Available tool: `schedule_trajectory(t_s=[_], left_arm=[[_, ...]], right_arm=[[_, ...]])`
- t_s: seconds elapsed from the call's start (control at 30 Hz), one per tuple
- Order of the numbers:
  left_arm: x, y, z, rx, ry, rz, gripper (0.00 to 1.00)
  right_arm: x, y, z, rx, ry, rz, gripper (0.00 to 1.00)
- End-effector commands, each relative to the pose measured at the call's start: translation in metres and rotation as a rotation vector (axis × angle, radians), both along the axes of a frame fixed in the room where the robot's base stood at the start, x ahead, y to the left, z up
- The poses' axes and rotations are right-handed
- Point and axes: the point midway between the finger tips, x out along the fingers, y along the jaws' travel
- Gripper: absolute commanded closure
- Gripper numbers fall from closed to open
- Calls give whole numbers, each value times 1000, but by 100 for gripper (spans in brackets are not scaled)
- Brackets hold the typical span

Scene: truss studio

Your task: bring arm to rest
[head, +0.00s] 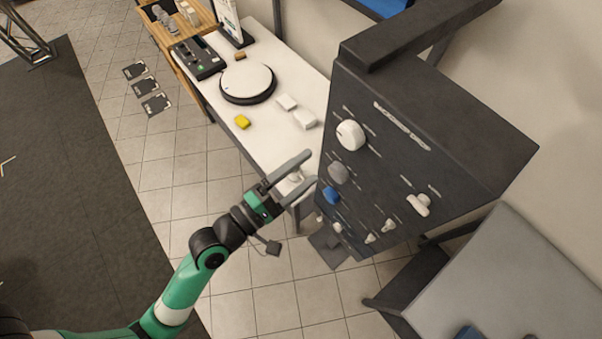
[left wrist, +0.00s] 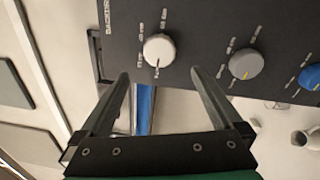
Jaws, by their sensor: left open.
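My left arm, green and black, comes in from the lower left in the head view. Its gripper (head: 300,172) is open and empty, in front of the left edge of a dark control panel (head: 440,135). In the left wrist view the two fingers (left wrist: 160,85) stand apart with nothing between them, below a white knob (left wrist: 159,50) and a grey knob (left wrist: 246,63) on the panel. The white knob (head: 350,135) also shows in the head view, above and right of the fingers. My right gripper is not in view.
A grey table (head: 500,270) is at the lower right. The tiled floor (head: 180,185) left of the white table is mostly clear.

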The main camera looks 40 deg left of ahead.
Motion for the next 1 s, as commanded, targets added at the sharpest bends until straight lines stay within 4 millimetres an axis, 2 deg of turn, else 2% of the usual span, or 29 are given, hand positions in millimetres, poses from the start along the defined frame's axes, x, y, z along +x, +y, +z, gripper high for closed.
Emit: schedule_trajectory(t_s=[0.17,0.63,0.7,0.77,0.87,0.97,1.0], left_arm=[[-8,1,0,0,0,-1,0],[-8,0,0,0,-1,-3,0],[-4,-1,8,2,-22,-6,0],[4,-3,26,3,-64,-11,0],[23,-8,82,12,-197,-23,0],[37,-13,167,56,-388,-20,0],[39,-15,202,104,-467,-6,0]], right_arm=[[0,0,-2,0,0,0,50],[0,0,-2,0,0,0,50],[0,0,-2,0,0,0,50],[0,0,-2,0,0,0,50],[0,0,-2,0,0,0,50],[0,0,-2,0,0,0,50],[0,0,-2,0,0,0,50]])
